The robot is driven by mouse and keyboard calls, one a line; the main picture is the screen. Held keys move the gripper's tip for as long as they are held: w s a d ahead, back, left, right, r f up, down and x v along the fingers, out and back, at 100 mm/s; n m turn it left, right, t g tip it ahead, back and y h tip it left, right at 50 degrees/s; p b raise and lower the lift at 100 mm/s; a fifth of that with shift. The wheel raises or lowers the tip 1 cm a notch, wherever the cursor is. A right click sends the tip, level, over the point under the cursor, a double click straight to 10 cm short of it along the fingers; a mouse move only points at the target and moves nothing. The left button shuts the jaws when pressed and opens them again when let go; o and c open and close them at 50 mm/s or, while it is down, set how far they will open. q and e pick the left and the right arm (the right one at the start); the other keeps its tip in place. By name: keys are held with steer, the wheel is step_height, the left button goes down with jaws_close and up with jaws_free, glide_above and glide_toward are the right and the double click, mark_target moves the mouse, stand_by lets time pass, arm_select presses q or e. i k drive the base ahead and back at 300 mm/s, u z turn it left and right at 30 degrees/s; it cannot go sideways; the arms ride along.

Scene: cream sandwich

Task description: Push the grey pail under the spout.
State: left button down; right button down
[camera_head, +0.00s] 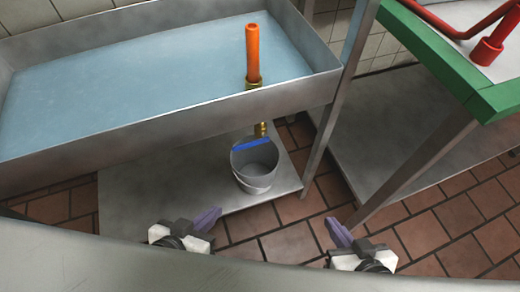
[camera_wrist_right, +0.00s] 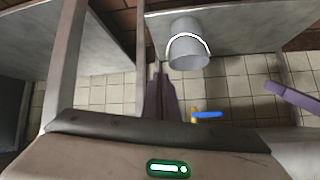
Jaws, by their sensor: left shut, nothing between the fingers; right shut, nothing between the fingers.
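The grey pail (camera_head: 256,181) stands upright on the low metal shelf under the sink, near its front edge. In the right wrist view the pail (camera_wrist_right: 187,53) shows its white handle. The brass spout (camera_head: 261,130) with a blue lever (camera_head: 251,144) hangs below the sink; the lever overlaps the pail's back rim in the head view. In the right wrist view the blue lever (camera_wrist_right: 208,115) appears apart from the pail. My left gripper (camera_head: 208,219) is shut and empty, left of and nearer than the pail. My right gripper (camera_head: 338,232) is shut and empty, right of it. Neither touches the pail.
The metal sink (camera_head: 160,125) holds bluish water and an orange standpipe (camera_head: 253,55). A sink leg (camera_head: 318,150) rises right of the pail. A green-edged table (camera_head: 440,58) with red pipework stands at right. Bare shelf (camera_head: 135,200) lies left of the pail.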

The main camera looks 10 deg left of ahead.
mark_target(255, 168)
steer(key=z, duration=0.05)
steer(key=k, duration=0.95)
steer(key=u, duration=0.75)
steer(key=i, duration=1.35)
steer(key=z, duration=0.5)
